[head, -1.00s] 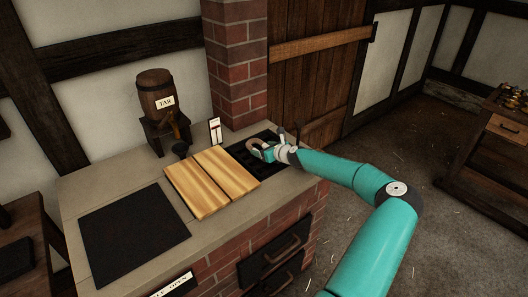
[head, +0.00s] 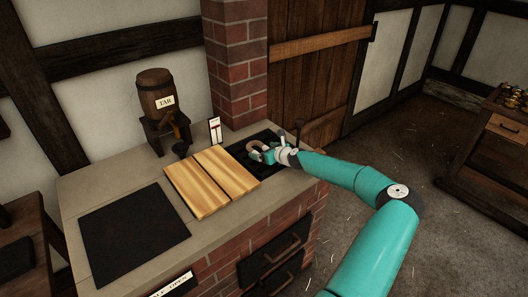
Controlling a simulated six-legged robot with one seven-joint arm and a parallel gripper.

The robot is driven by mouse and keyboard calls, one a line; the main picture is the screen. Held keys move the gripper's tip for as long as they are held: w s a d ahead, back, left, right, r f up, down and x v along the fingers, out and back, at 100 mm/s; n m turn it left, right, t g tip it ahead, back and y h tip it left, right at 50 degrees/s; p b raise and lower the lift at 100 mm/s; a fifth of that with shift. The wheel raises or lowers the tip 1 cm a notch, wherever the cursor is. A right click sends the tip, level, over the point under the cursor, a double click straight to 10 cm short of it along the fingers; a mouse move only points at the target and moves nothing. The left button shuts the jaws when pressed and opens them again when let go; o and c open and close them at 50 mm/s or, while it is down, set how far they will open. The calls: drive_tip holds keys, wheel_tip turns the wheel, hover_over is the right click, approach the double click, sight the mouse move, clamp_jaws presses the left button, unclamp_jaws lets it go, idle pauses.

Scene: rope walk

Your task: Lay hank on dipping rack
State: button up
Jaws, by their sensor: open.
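A small tan ring-shaped hank (head: 254,146) is at the dark slatted rack (head: 272,170) set into the right end of the brick bench top. My gripper (head: 266,153) is right beside the hank, low over the rack, with its jaws open. At this size I cannot tell whether the hank touches the jaws or rests fully on the slats. My gripper and wrist hide part of the rack.
Two wooden lids (head: 211,181) lie left of the rack. A dark square plate (head: 130,228) is at the front left. A tar barrel (head: 156,92) and a small gauge (head: 215,130) stand behind. A brick chimney (head: 235,65) rises at the back.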

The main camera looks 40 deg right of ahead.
drive_tip(key=v, duration=1.1)
drive_tip(key=shift+s+r, duration=0.1)
drive_tip(key=shift+s, duration=0.2)
drive_tip(key=shift+s, duration=0.1)
